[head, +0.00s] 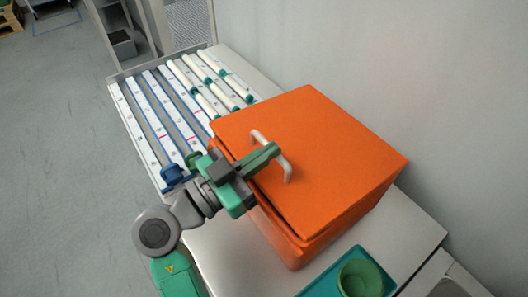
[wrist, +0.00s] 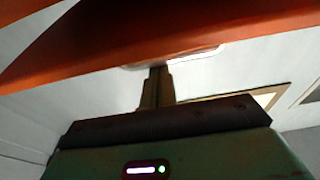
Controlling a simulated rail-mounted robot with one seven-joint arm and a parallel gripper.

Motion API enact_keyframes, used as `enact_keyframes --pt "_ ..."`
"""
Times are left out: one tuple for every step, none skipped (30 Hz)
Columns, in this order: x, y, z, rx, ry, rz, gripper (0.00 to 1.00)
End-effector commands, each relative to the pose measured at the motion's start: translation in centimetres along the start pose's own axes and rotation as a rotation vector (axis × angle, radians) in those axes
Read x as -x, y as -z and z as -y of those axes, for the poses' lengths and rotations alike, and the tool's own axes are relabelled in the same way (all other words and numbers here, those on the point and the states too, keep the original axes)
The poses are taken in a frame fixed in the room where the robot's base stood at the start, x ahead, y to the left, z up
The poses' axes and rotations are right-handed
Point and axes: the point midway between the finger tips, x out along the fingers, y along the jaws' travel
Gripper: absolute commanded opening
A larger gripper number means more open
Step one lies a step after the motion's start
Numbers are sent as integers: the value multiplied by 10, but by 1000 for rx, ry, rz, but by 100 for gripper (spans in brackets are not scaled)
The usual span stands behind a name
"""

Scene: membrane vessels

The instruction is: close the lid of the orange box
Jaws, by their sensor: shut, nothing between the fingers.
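The orange box (head: 290,244) stands on the bench with its orange lid (head: 330,140) over the top. A dark gap shows between lid and box along the near left edge, so the lid looks slightly raised there. A pale handle (head: 286,168) is on top of the lid. My gripper (head: 273,151) is shut, its fingertips at the handle; I cannot tell whether they touch it. In the wrist view, the shut fingers (wrist: 157,84) point up toward the lid's orange underside or edge (wrist: 170,35), with a pale piece, probably the handle, beside their tips.
A rack of white rails (head: 150,125) with several white tubes (head: 205,85) lies behind and left of the box. A teal tray (head: 325,280) with a green bowl (head: 362,279) is in front. A wall (head: 420,70) stands close on the right. Open floor (head: 60,160) lies left.

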Motion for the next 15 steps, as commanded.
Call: enact_keyframes --pt "0 3 0 -1 0 0 0" --pt "-1 6 0 -1 0 0 0" --pt "-2 13 0 -3 0 -1 0" --pt "-2 19 0 -4 -1 -1 0" --pt "-3 27 0 -5 -1 -1 0" --pt "-5 38 0 -4 -2 -1 0" --pt "-6 47 -1 -4 -2 -2 0" --pt "1 44 0 1 1 0 0" --pt "15 34 1 3 4 1 0" --pt "23 32 0 3 3 1 0" --pt "32 30 1 4 4 1 0" --pt "41 27 0 3 2 1 0" --pt "48 25 0 2 2 0 0" --pt "55 23 0 2 3 1 0" --pt "63 21 0 3 1 0 0"
